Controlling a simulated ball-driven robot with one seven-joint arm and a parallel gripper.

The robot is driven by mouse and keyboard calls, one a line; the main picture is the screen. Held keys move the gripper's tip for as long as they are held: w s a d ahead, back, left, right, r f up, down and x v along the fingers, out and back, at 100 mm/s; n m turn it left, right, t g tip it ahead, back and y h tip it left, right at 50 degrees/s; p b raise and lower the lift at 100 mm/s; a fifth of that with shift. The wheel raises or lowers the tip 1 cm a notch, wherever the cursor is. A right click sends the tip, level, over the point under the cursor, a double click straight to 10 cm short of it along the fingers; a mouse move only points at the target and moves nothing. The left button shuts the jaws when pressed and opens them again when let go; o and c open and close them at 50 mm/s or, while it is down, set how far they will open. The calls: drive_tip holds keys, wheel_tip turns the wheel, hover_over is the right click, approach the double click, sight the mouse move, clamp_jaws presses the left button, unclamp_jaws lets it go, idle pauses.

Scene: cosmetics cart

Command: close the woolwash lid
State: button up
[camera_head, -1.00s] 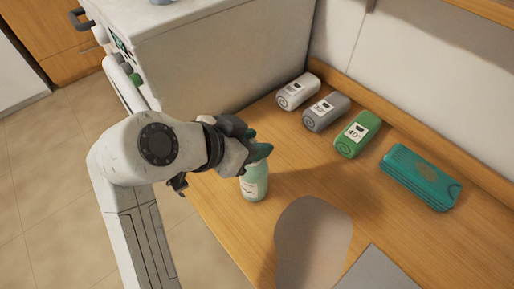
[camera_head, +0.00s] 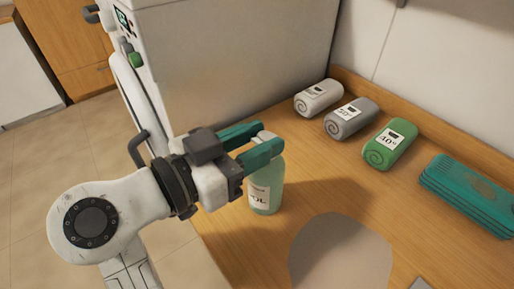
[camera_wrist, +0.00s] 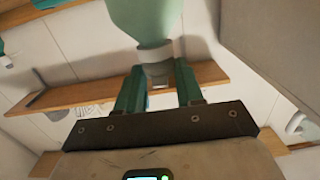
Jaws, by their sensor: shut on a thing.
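The woolwash bottle (camera_head: 266,189) is pale green with a white label and stands upright on the wooden counter near its left edge. My gripper (camera_head: 266,137) reaches in from the left, its teal fingers on either side of the light grey lid (camera_head: 265,138) at the bottle's top. It is shut on the lid. In the wrist view the lid (camera_wrist: 154,70) sits between the fingers, with the green bottle (camera_wrist: 145,22) beyond. The fingers partly hide the lid, and I cannot tell whether it is fully closed.
A white appliance (camera_head: 235,65) stands behind my gripper. Rolled towels in white (camera_head: 318,98), grey (camera_head: 351,118) and green (camera_head: 390,144) line the back, with a folded teal cloth (camera_head: 470,195) at right. A flat beige rounded shape (camera_head: 340,258) lies in front.

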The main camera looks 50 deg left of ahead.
drive_tip(key=shift+f, duration=0.1)
idle(0.4)
drive_tip(key=o, duration=1.1)
drive_tip(key=shift+c, duration=0.2)
drive_tip(key=s+b, duration=0.1)
drive_tip(key=s, duration=0.9)
drive_tip(key=shift+s+a+r, duration=0.3)
drive_tip(key=shift+s, duration=0.1)
